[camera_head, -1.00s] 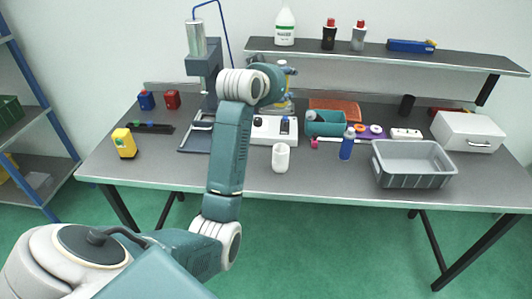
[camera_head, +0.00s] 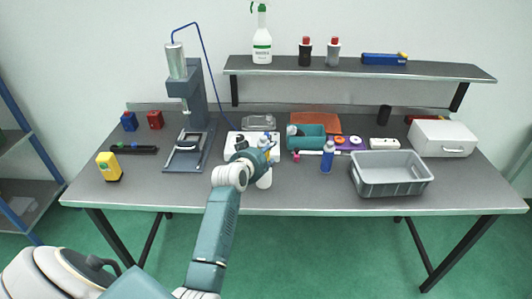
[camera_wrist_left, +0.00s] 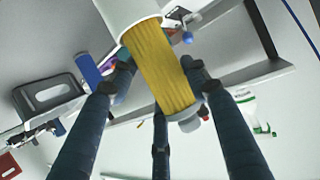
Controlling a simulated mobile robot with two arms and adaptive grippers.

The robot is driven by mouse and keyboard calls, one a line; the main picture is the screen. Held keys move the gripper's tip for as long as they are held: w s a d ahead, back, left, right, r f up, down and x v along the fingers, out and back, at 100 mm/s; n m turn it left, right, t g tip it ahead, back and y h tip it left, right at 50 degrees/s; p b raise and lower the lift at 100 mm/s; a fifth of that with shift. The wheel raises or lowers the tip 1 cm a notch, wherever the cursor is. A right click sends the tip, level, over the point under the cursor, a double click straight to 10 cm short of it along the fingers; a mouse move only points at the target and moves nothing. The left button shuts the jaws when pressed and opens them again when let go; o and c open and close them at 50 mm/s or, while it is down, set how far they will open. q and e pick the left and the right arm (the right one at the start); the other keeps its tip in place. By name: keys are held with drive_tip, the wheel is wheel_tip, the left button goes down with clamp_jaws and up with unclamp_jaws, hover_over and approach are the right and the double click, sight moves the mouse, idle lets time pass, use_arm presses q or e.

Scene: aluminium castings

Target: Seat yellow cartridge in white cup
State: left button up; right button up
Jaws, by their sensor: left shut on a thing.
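The yellow ribbed cartridge (camera_wrist_left: 162,68) is between the fingers of my left gripper (camera_wrist_left: 157,80), which is shut on it in the left wrist view. Its far end meets the rim of the white cup (camera_wrist_left: 130,14); that end is hidden by the cup, and I cannot tell how deep it sits. In the head view my left gripper (camera_head: 268,150) is over the white cup (camera_head: 264,180), which stands upright near the front middle of the table. The gripper largely hides the cartridge there. My right gripper is not in view.
A grey crate (camera_head: 390,187) is farther right. A press (camera_head: 193,110) and a yellow container (camera_head: 109,168) stand to the left. The table front left of the cup is clear.

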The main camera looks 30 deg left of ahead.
use_arm(q)
drive_tip(key=shift+f, duration=0.35)
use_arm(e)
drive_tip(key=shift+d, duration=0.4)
use_arm(q)
drive_tip(key=shift+f, duration=0.1)
drive_tip(key=shift+f+b, duration=0.35)
drive_tip(key=shift+f, duration=0.15)
drive_tip(key=o, duration=0.9)
drive_tip(key=shift+f, duration=0.1)
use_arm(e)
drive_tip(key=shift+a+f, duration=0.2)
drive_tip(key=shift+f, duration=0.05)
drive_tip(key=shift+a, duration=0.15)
